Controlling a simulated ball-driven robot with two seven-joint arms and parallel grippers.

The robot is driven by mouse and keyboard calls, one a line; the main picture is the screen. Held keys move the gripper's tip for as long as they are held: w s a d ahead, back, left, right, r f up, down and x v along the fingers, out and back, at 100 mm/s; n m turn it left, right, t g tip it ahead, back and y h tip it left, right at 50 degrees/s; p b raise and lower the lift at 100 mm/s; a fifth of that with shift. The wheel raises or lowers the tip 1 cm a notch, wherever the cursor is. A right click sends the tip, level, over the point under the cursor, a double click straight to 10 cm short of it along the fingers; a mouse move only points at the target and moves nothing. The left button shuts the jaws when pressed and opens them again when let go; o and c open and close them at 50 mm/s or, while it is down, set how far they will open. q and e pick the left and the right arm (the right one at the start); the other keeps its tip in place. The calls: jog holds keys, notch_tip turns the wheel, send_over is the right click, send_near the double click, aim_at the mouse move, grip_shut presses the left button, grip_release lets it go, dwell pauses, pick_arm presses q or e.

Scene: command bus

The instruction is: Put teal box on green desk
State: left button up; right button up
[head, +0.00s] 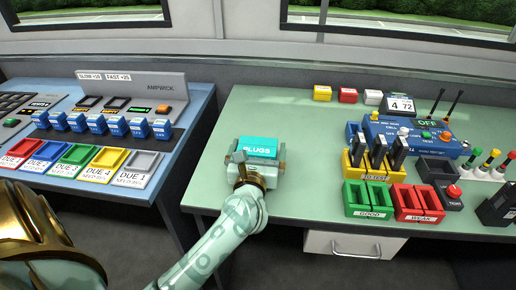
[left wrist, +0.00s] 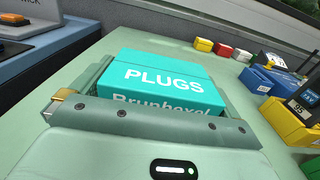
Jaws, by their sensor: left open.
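The teal box (head: 259,146), labelled PLUGS, is at the left part of the green desk (head: 310,130). It also shows in the left wrist view (left wrist: 160,75), where it appears to rest flat on the desk top (left wrist: 240,165). My left gripper (head: 257,157) is open, with a finger on either side of the box. The fingers do not look clamped on it. The gripper's body hides the near lower part of the box. My right gripper is in neither view.
A blue desk (head: 180,120) with coloured DUE trays (head: 80,154) stands to the left across a gap. Yellow, red and white blocks (head: 347,95) lie at the back. Battery holders (head: 375,160) and a blue tester (head: 420,138) fill the right. The desk around the box is clear.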

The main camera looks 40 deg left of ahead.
pick_arm(q)
jog(key=p+v, duration=0.1)
jog(key=v, duration=1)
jog(key=shift+s+d, duration=0.2)
